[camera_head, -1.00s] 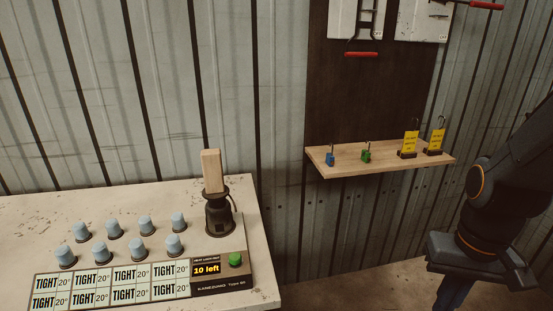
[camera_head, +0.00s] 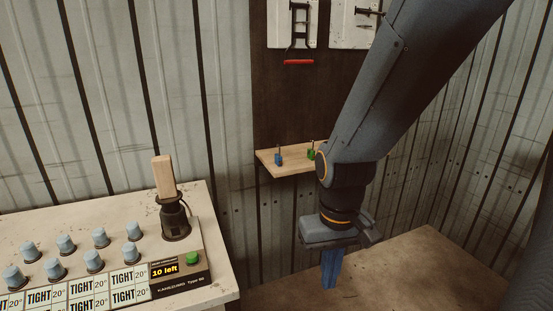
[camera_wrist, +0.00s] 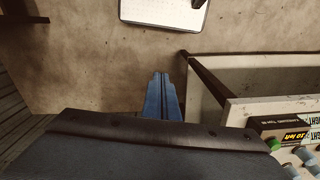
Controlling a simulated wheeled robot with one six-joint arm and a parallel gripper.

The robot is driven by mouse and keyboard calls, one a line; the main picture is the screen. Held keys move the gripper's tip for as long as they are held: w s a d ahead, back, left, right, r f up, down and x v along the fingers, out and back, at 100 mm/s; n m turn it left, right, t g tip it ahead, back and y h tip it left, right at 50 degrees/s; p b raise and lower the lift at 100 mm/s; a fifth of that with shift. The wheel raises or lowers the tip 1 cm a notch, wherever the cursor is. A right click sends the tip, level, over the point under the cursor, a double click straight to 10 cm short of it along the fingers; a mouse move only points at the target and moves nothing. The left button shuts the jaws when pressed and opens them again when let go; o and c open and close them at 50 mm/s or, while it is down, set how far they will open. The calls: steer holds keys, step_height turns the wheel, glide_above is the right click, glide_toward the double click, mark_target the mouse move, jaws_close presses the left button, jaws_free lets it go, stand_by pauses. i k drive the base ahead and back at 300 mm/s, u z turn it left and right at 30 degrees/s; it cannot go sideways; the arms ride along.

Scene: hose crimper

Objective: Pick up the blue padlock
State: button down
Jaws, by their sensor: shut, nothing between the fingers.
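The blue padlock (camera_head: 278,159) stands on the left part of a small wooden wall shelf (camera_head: 290,170) in the head view. A green padlock (camera_head: 311,154) stands to its right, close to my arm. My gripper (camera_head: 330,285) hangs pointing down, in front of the shelf and lower in the picture, its blue fingers shut and empty. The wrist view shows the shut fingers (camera_wrist: 162,95) above the floor. Neither padlock shows in the wrist view. My arm hides the right part of the shelf.
A workbench (camera_head: 205,205) on the left holds several grey-blue caps, a crimper with a wooden block (camera_head: 164,177) and a box (camera_head: 180,275) reading "10 left". A dark board (camera_head: 285,105) with a red-handled tool (camera_head: 298,61) is above the shelf. Floor (camera_wrist: 100,60) lies under my gripper.

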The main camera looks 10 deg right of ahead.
mark_target(278, 158)
steer(key=k, duration=0.95)
steer(key=u, duration=0.85)
steer(key=i, duration=1.3)
steer(key=z, duration=1.25)
